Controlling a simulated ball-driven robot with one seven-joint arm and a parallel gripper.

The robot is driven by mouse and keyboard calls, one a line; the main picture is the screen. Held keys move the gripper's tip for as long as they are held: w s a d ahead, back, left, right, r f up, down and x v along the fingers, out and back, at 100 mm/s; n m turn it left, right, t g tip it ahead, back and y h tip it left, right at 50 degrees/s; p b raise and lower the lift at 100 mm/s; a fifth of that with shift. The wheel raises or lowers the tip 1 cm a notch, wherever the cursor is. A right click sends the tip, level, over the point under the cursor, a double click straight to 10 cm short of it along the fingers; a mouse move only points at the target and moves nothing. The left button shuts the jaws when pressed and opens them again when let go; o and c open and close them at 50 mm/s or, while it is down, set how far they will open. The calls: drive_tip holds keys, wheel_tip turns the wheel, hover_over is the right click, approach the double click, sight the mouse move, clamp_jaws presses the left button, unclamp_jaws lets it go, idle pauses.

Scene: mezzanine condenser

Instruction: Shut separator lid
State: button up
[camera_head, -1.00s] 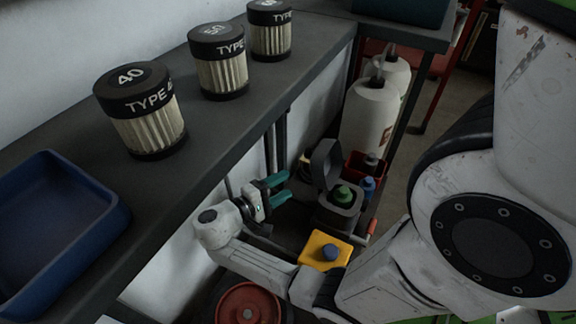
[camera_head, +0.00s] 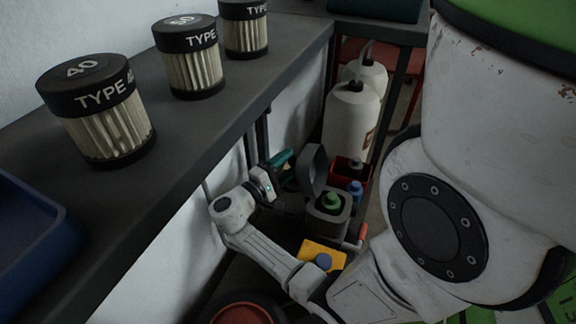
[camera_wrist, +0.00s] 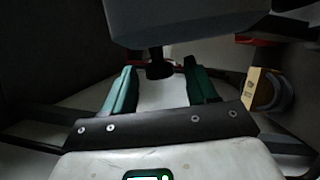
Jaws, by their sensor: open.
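The separator (camera_head: 326,220) is a small dark grey box on the low surface beyond my arm in the head view. Its lid (camera_head: 313,170) stands up open at the box's left side, and a green cap (camera_head: 330,200) shows inside. My gripper (camera_head: 282,166), with teal fingers, is just left of the raised lid, partly hidden by its own wrist. In the wrist view my gripper (camera_wrist: 162,78) is open, its fingers apart. A dark grey block, seemingly the lid, fills the top there, with a black stub (camera_wrist: 158,66) between the fingertips. Contact cannot be told.
A yellow block with a blue cap (camera_head: 322,254) is in front of the separator. A red bin (camera_head: 349,168) with bottles and white jugs (camera_head: 350,120) stand behind. The dark shelf (camera_head: 205,130) carries filters (camera_head: 98,112) and a blue tray (camera_head: 40,250) at left.

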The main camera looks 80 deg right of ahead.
drive_tip(key=shift+s+d, duration=0.2)
drive_tip(key=shift+c, duration=0.4)
clamp_jaws()
